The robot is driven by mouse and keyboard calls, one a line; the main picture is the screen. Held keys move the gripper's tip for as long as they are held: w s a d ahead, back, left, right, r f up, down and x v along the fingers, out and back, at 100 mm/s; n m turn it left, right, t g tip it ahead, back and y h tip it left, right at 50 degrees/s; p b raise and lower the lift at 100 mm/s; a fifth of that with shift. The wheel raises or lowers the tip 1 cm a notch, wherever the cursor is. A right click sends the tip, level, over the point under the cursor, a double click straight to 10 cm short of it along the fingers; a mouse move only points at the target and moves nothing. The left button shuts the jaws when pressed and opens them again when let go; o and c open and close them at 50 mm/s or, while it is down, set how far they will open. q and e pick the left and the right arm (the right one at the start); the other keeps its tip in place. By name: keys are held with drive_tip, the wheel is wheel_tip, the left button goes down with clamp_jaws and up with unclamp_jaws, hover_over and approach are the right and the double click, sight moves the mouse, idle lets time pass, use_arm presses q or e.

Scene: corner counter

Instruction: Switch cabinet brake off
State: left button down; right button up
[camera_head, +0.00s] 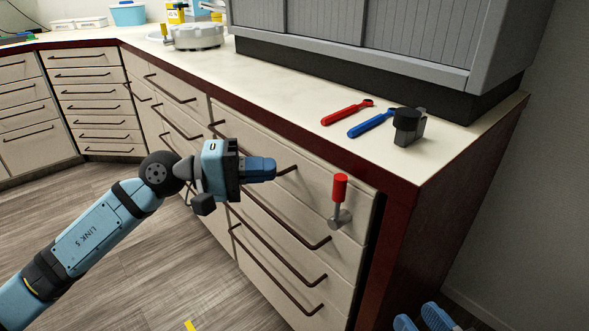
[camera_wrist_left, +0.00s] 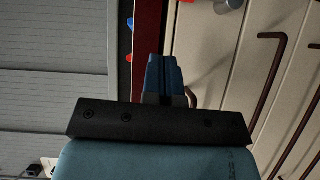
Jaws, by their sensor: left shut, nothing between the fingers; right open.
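The cabinet brake is a lever with a red handle (camera_head: 340,188) pointing up from a round grey base (camera_head: 341,218). It is mounted on the drawer front near the cabinet's right corner. In the left wrist view its grey base (camera_wrist_left: 228,5) shows at the top edge, with a bit of red beside it. My left gripper (camera_head: 273,169) is shut and empty, left of the lever and apart from it. Its blue fingers also show in the left wrist view (camera_wrist_left: 164,75). My right gripper (camera_head: 421,318) is open at the bottom edge, low and right of the lever; only its blue fingertips show.
Drawers with dark bar handles (camera_head: 278,216) surround the lever. On the counter (camera_head: 300,92) lie a red wrench (camera_head: 347,112), a blue wrench (camera_head: 371,123) and a black-grey object (camera_head: 409,126). The counter's dark red edge runs above the lever.

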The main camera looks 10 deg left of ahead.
use_arm(q)
drive_tip(key=shift+v, duration=2.05)
drive_tip(key=shift+w+f, duration=0.1)
drive_tip(key=shift+f, duration=0.05)
